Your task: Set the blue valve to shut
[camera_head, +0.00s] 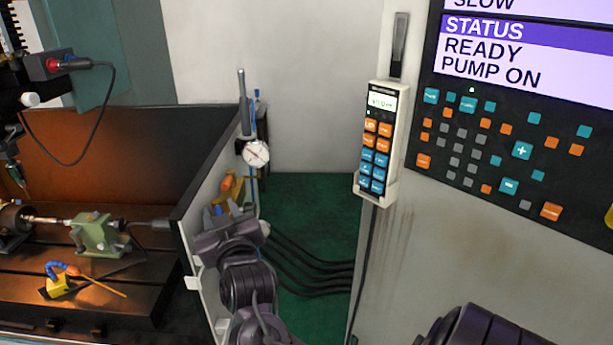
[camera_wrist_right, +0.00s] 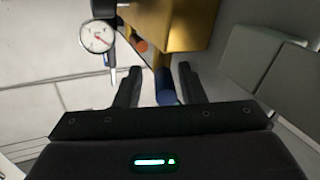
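In the right wrist view a blue cylindrical part (camera_wrist_right: 165,88), which looks like the blue valve's handle, hangs below a yellow body (camera_wrist_right: 178,25). My right gripper (camera_wrist_right: 160,72) is open, with one finger on each side of the blue part. The blue part sits nearer the right finger; I cannot tell whether they touch. In the head view my right gripper (camera_head: 222,212) is at the white panel, just below the yellow body (camera_head: 232,192). It mostly hides the blue part there, and the valve's setting cannot be read. My left gripper is not in view.
An orange part (camera_head: 226,182) is beside the yellow body. A dial gauge (camera_head: 256,154) hangs just above. Black hoses (camera_head: 310,265) cross the green floor on the right. The machine bed (camera_head: 130,280) lies left; a keypad pendant (camera_head: 376,140) hangs right.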

